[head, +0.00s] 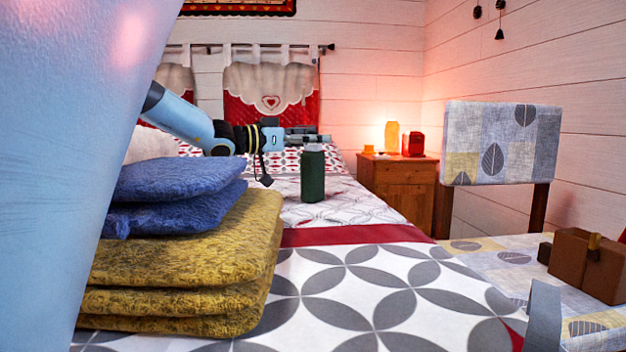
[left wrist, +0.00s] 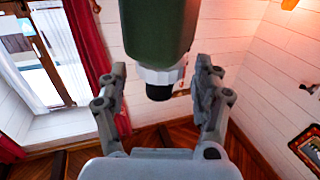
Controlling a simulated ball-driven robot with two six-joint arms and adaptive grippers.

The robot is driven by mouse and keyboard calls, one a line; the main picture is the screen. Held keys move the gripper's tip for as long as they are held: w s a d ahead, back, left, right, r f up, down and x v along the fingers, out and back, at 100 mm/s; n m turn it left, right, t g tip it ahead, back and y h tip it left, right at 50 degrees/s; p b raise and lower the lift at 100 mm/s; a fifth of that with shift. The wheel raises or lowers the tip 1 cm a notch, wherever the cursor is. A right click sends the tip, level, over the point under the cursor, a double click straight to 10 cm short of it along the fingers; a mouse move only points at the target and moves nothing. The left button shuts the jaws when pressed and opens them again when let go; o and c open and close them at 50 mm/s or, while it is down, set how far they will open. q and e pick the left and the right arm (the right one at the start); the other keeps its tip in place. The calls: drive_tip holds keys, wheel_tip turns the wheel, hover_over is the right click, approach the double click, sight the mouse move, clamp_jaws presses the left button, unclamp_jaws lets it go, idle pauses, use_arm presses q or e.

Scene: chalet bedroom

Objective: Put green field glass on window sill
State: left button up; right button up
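The green field glass (head: 312,178) is a dark green cylinder that shows upright over the bed, just below the fingers of my left gripper (head: 318,137). In the left wrist view, the green body (left wrist: 160,25) with its white and black end (left wrist: 160,78) fills the top middle. The fingers of my left gripper (left wrist: 162,75) are spread on either side of that end, with gaps showing. Whether the glass touches the bed is unclear. A window (left wrist: 40,55) shows in the left wrist view; its sill is not clear.
Yellow folded blankets (head: 185,265) and blue cushions (head: 175,190) are stacked on the bed (head: 350,290). A wooden nightstand (head: 400,185) with a lit lamp (head: 391,136) stands behind. A patterned chair (head: 500,145) and a brown box (head: 585,262) are at right. Red curtains (left wrist: 88,40) flank the window.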

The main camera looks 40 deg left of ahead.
use_arm(q)
clamp_jaws()
idle(0.6)
